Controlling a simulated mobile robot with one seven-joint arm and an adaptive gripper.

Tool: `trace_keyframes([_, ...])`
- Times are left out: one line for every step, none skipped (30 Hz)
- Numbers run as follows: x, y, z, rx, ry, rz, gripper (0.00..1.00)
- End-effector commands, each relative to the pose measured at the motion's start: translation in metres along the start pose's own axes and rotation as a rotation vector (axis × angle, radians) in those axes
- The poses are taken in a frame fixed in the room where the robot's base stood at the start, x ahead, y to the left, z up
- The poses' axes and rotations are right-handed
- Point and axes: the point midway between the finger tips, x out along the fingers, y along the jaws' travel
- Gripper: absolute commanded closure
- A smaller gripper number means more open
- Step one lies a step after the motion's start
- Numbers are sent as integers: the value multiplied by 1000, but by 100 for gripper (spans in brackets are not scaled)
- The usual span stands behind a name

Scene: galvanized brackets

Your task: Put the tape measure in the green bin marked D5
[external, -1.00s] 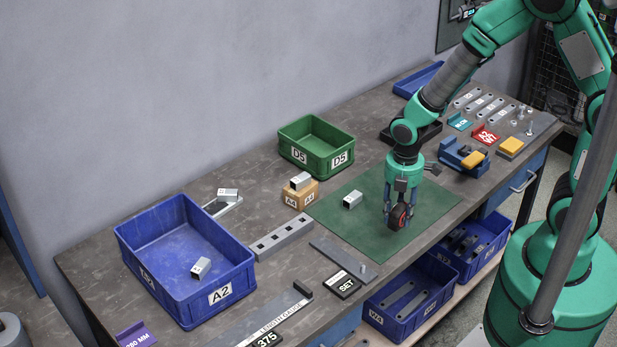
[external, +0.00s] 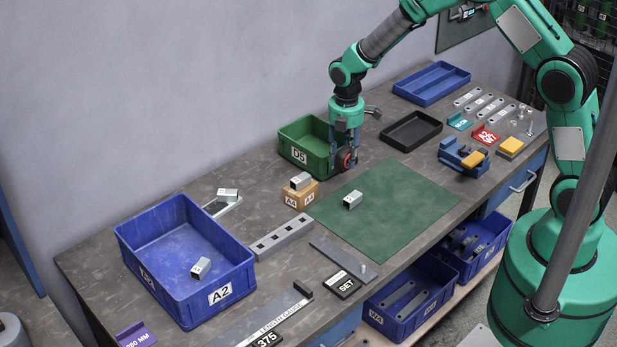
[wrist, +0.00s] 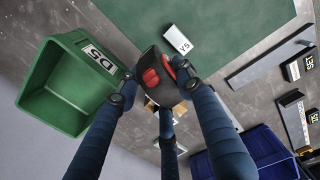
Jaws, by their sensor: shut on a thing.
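The tape measure (wrist: 158,75) is black with red parts. My gripper (external: 345,158) is shut on it and holds it up near the front right corner of the green bin. The tape measure also shows in the external view (external: 347,159), partly hidden by the fingers. The green bin marked D5 (external: 299,155) stands at the back of the bench against the wall. In the wrist view the bin (wrist: 38,85) is left of the held tape measure, with its open inside in view and bare. My gripper covers the bin's right end in the external view.
A green mat (external: 395,207) with a small metal bracket (external: 352,200) lies in front. A cardboard box (external: 299,197) with a bracket on top stands left of the mat. A black tray (external: 411,131) is to the right. A blue bin marked A2 (external: 238,278) is at the left.

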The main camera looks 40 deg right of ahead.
Motion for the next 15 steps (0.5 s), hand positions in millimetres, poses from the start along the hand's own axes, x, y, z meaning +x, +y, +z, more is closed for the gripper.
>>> trace_keyframes([-2, 13, 5, 2, 0, 1, 99])
trace_keyframes([-2, 20, 8, 3, 0, 1, 99])
trace_keyframes([-3, 28, 12, 4, 0, 1, 99])
trace_keyframes([-3, 35, 15, 5, 0, -1, 99])
trace_keyframes([-3, 41, 18, 6, 0, -1, 99])
trace_keyframes([-3, 50, 21, 7, 0, 0, 99])
trace_keyframes([-3, 56, 24, 7, 0, 0, 99])
trace_keyframes([-4, 62, 28, 7, 0, 0, 99])
trace_keyframes([-3, 70, 32, 8, 1, -2, 99])
trace_keyframes([-4, 77, 36, 9, 1, -1, 99])
trace_keyframes([-4, 83, 39, 10, 1, -1, 99])
trace_keyframes([-3, 90, 43, 11, 1, -1, 99])
trace_keyframes([-3, 96, 46, 11, 1, -2, 99])
trace_keyframes([-3, 101, 49, 12, 1, -2, 99])
trace_keyframes([-3, 108, 54, 12, 1, -2, 99])
